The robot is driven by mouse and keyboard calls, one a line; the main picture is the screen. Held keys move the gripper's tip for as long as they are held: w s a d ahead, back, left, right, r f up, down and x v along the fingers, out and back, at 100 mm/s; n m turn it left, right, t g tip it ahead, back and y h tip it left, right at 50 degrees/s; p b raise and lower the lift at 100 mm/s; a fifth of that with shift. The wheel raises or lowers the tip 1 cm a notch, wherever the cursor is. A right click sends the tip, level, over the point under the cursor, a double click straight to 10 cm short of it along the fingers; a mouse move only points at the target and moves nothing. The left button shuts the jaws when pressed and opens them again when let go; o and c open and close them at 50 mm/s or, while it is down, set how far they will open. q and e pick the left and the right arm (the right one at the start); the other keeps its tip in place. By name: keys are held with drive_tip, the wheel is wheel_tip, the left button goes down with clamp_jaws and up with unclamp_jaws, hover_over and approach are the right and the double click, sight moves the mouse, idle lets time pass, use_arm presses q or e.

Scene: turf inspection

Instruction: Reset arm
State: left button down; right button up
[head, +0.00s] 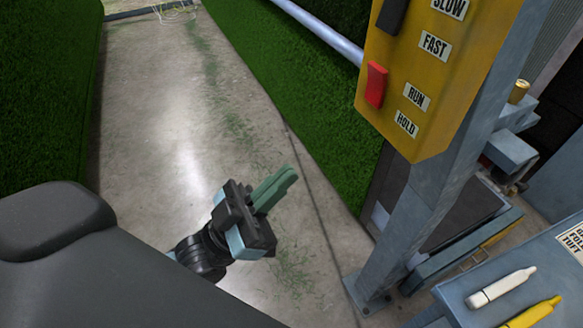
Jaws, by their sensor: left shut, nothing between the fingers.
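My left gripper (292,172) shows in the middle of the head view, with its green fingers together and nothing between them. It hangs over the concrete floor, pointing up and to the right, apart from everything around it. A yellow control box (441,75) on a grey post stands to its right. The box carries a red switch (376,84) beside the RUN and HOLD labels, and a dark switch (392,14) higher up near SLOW and FAST. My right gripper is not in view.
Green turf (290,75) covers an upright surface behind the gripper, and more turf (45,85) stands at the left. A grey table (455,297) at the lower right holds a white marker (501,287) and a yellow marker (533,313). The concrete floor (160,130) between is open.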

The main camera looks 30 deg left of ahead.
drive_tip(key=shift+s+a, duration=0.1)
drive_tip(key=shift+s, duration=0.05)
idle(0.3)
